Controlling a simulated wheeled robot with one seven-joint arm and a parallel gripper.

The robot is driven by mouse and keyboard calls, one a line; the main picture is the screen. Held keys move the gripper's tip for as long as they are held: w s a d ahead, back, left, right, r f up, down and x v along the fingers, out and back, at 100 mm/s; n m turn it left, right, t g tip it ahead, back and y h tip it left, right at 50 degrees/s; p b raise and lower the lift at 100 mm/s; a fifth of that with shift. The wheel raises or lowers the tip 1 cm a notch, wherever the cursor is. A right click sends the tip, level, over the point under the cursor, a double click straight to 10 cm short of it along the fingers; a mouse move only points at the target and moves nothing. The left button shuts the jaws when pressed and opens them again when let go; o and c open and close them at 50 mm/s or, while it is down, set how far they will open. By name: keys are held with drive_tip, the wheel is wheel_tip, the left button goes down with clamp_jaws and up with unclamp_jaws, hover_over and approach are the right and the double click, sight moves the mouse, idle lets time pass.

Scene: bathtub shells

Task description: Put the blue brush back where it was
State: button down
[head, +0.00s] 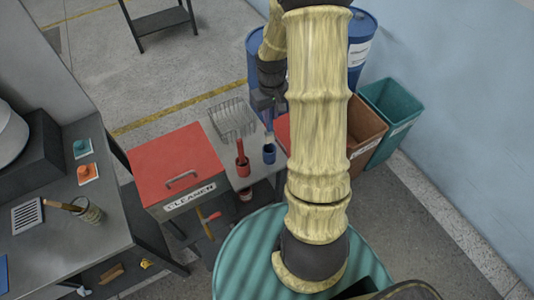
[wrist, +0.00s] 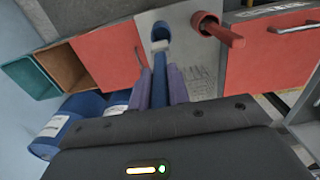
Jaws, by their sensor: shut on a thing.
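My gripper (head: 268,101) is shut on the blue brush (wrist: 160,75), which points down between the two fingers (wrist: 161,88) in the wrist view. The brush's pale head is at the mouth of a blue cup (wrist: 159,30); I cannot tell whether it is inside or just above. In the head view the blue cup (head: 269,154) stands on the grey table, directly below the brush. A red cup (head: 243,168) with a red brush (head: 240,148) in it stands to its left.
A red box lid marked CLEANER (head: 178,160) lies left of the cups. A wire rack (head: 233,117) is behind them. Brown (head: 366,130) and teal (head: 392,110) bins and blue barrels (head: 361,40) stand right. A dark counter (head: 60,235) is at far left.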

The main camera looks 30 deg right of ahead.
sight(270, 135)
drive_tip(key=shift+a, duration=0.1)
drive_tip(key=shift+s+a+f, duration=0.1)
drive_tip(key=shift+s+f, duration=0.1)
drive_tip(key=shift+s, duration=0.15)
drive_tip(key=shift+w+f+p, duration=0.2)
drive_tip(key=shift+f+p, duration=0.6)
drive_tip(key=shift+f, duration=2)
drive_tip(key=shift+f+p, duration=0.6)
drive_tip(key=shift+f, duration=1.4)
drive_tip(key=shift+f, duration=0.15)
drive_tip(key=c, duration=1.3)
unclamp_jaws()
